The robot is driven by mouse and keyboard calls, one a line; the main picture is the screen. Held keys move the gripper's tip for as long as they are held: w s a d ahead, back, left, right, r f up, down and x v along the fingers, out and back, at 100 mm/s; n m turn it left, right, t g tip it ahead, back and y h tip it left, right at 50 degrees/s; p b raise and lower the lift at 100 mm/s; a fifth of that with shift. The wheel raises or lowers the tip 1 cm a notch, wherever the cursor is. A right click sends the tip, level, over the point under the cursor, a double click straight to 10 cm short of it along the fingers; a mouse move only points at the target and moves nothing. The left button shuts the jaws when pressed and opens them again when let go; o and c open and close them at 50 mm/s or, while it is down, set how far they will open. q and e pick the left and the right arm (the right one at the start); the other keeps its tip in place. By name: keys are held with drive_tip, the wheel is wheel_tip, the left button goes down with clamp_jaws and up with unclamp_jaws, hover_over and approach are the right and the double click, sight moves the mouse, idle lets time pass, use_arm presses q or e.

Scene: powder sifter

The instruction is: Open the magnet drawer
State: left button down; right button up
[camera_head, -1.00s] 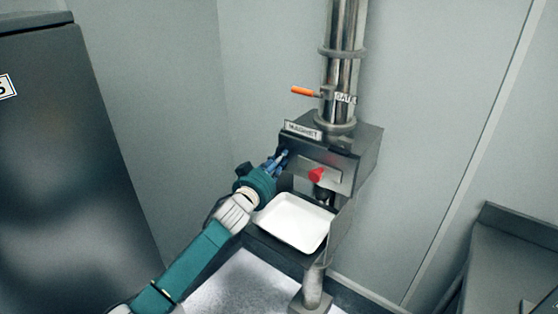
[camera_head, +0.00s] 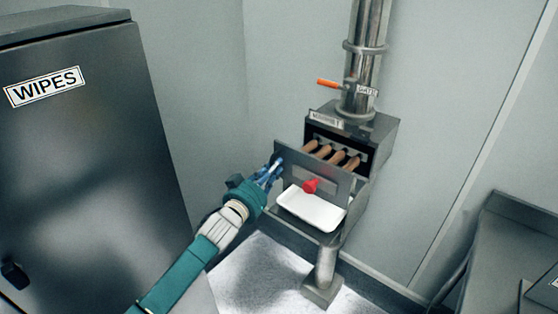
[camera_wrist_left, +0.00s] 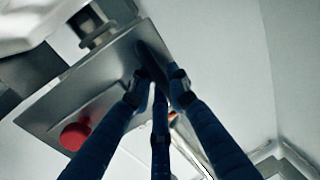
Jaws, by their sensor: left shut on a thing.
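The magnet drawer (camera_head: 319,182) is pulled out of the grey metal housing (camera_head: 381,135). Several brown rods show behind its front plate, inside the opening. A red knob (camera_head: 310,186) sits on the front plate; it also shows in the left wrist view (camera_wrist_left: 75,135). My left gripper (camera_head: 276,163) is shut on the left edge of the drawer front, where the left wrist view shows a dark handle (camera_wrist_left: 150,62) between its blue fingers. My right gripper is not in view.
A white tray (camera_head: 312,211) stands on a shelf below the drawer. A steel pipe with an orange-handled valve (camera_head: 328,83) rises above the housing. A dark cabinet labelled WIPES (camera_head: 90,150) stands at the left. A metal counter (camera_head: 500,250) is at the right.

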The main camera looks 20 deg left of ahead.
use_arm(q)
drive_tip(key=shift+s+a, duration=0.25)
drive_tip(key=shift+s, duration=0.3)
drive_tip(key=c, duration=1.7)
unclamp_jaws()
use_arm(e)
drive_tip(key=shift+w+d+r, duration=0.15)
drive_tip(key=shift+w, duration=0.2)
use_arm(q)
drive_tip(key=s, duration=0.4)
drive_tip(key=s+a, duration=0.1)
drive_tip(key=s, duration=0.6)
drive_tip(key=shift+s+a, duration=0.4)
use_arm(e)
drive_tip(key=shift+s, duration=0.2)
